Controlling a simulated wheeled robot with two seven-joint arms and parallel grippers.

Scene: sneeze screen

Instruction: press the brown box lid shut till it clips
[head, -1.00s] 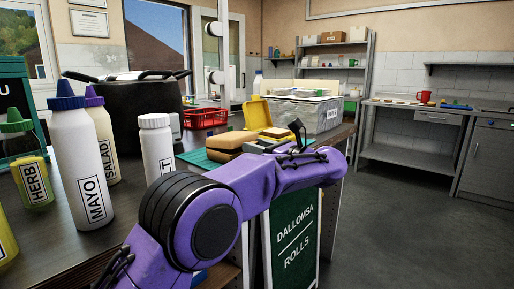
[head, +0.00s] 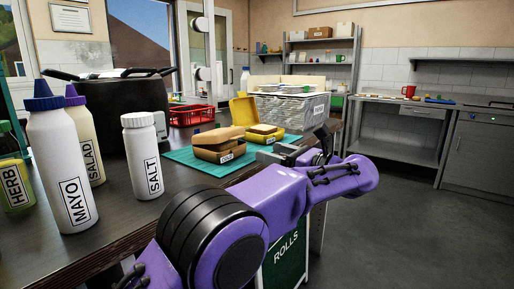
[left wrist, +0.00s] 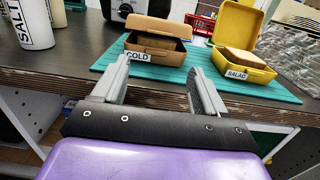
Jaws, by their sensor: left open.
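The brown box (head: 218,153), labelled COLD, sits on a teal mat (head: 185,154) on the dark counter. In the left wrist view the brown box (left wrist: 152,56) has its lid (left wrist: 158,30) tilted down over the base, with a dark gap between them, so it is ajar. My left gripper (left wrist: 160,67) is open and empty, its two fingers pointing toward the box from the counter's front edge, apart from it. In the head view my left gripper (head: 275,152) is small and partly hidden by my wrist. My right gripper is not in view.
A yellow box (head: 263,134) labelled SALAD stands open beside it with a sandwich inside. A clear bin (head: 300,110) is behind right, a red basket (head: 190,115) behind. Bottles, including the salt bottle (head: 141,160), stand left. The counter edge is in front.

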